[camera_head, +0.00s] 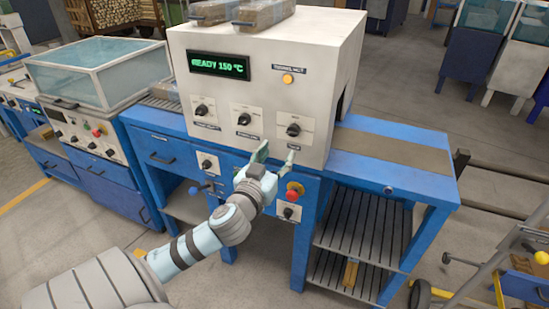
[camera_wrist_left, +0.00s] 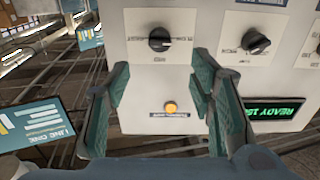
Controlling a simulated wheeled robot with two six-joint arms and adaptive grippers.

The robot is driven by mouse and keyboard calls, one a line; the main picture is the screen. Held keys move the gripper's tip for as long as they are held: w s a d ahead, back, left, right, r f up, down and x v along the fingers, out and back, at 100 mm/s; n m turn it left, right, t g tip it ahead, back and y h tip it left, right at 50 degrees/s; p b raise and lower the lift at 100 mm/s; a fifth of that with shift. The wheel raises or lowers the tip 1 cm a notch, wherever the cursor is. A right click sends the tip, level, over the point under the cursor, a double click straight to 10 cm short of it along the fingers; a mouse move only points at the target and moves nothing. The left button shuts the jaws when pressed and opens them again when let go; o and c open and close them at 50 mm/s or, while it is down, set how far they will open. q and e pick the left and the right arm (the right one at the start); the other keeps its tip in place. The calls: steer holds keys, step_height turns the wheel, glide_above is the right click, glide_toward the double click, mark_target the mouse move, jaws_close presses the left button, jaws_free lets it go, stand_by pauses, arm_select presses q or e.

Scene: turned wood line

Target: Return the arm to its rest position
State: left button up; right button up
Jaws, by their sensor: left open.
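My left gripper (camera_head: 276,154) is open and empty in front of the cream machine (camera_head: 272,70). In the head view its two green fingers point up at the lower panel, just below the right black knob (camera_head: 293,130). In the left wrist view the fingers of the left gripper (camera_wrist_left: 160,80) stand apart, with that knob (camera_wrist_left: 159,40) and an orange lamp (camera_wrist_left: 171,108) showing between them. A gap shows between the fingers and the knob in the head view. My right gripper is not in view.
The display (camera_head: 219,65) reads READY 150 °C. A red button (camera_head: 294,190) on the blue bench sits close right of my left wrist. A glass-covered station (camera_head: 90,72) stands left. A cart (camera_head: 500,265) stands right. Open floor lies in front of the bench.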

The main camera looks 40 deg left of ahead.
arm_select(q)
steer(key=shift+v, duration=0.8)
